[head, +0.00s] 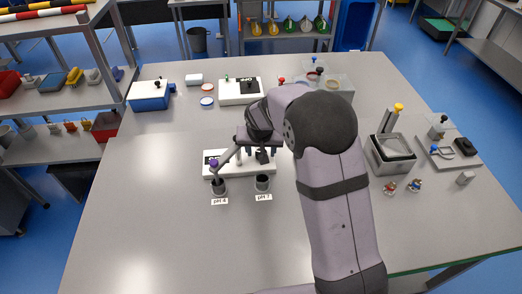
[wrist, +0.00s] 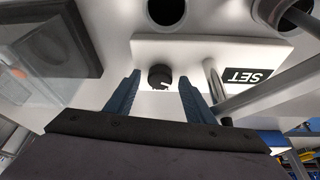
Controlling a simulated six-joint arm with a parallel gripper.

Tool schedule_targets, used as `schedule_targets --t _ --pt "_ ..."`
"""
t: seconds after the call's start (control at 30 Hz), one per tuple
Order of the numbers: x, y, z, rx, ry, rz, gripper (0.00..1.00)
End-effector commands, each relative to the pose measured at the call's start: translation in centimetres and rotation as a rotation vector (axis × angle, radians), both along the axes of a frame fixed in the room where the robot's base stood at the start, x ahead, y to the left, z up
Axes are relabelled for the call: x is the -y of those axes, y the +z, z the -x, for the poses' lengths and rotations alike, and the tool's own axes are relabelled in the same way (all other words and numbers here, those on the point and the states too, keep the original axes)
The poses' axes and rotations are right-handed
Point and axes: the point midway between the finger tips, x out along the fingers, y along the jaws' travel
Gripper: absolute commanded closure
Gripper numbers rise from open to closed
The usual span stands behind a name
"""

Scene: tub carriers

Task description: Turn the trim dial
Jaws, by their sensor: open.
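The trim dial (wrist: 160,77) is a small black knob with a pale mark on the white meter box (wrist: 200,50), which carries a black SET label (wrist: 246,76). In the head view the meter box (head: 232,172) stands mid-table, partly covered by my arm, and I cannot clearly make out the dial there. My gripper (wrist: 159,84) is open and empty. Its two blue fingers point at the box, one on either side of the dial in the wrist view. I cannot tell how far the tips are from it. In the head view my gripper (head: 254,150) is just above the box.
Two dark cups, pH 4 (head: 219,187) and pH 7 (head: 263,183), stand in front of the box. A grey probe arm with a purple-topped probe (head: 213,163) rises at its left. A second white box (head: 240,97) stands behind. The table's front left is clear.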

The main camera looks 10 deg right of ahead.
Motion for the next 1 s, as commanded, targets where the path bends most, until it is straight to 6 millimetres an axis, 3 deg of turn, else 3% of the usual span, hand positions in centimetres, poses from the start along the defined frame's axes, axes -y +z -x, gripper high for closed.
schedule_targets --t 0.23,0.7,1.0 --pt "-0.1 1.1 0.4 0.003 0.001 0.001 0.51" --pt "-0.4 6.0 2.5 0.002 -0.001 -0.001 0.51" --pt "-0.4 6.8 2.8 0.0 0.0 0.0 0.51"
